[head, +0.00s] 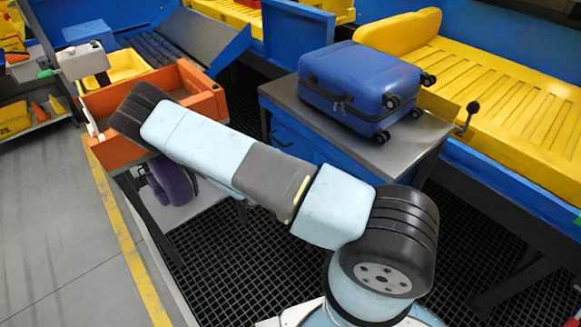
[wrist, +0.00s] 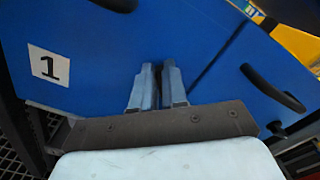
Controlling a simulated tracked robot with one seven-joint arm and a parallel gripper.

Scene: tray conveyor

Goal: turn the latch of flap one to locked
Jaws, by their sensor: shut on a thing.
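In the wrist view, flap one (wrist: 105,60) is a blue panel with a white label (wrist: 48,66) bearing a black 1, seen tilted at the left. My gripper (wrist: 158,72) has its two grey fingers against the blue panel, close together with a narrow dark part between them. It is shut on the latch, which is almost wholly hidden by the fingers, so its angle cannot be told. In the head view, my arm stretches to the upper left, and I cannot make out the gripper, flap one or its latch.
In the wrist view, a black handle (wrist: 272,88) stands out at the right, past a dark seam. In the head view, a blue suitcase (head: 360,80) lies on a grey-topped cabinet (head: 290,97). An orange crate (head: 203,100) is close to my arm. Yellow conveyor trays (head: 500,90) fill the right.

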